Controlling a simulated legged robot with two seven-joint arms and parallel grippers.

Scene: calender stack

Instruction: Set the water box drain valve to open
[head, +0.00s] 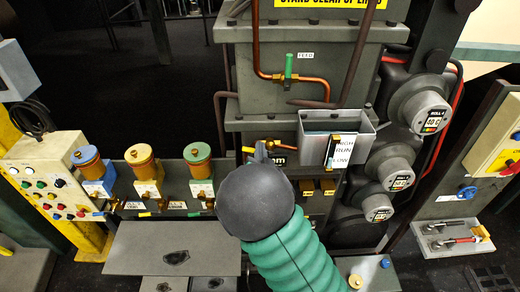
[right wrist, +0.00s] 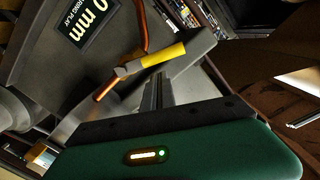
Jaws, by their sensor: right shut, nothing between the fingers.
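A valve with a yellow lever handle (head: 248,149) sits on a copper pipe below the grey tank in the head view; I take it for the drain valve. In the right wrist view the yellow handle (right wrist: 163,55) lies crosswise just beyond my fingertips. My right gripper (head: 262,152) is shut and empty, close beside the handle; I cannot tell whether it touches. Its thin fingers also show in the right wrist view (right wrist: 156,85). My dark wrist hides part of the pipework. My left gripper is not in view.
A grey box (head: 362,130) with a HIGH/RUN/LOW gauge stands right of the valve. A green-handled valve (head: 289,66) is above. Several capped cups (head: 140,158) line the left ledge. Round roll housings (head: 420,105) stand at right. A copper pipe (right wrist: 108,88) runs near my fingers.

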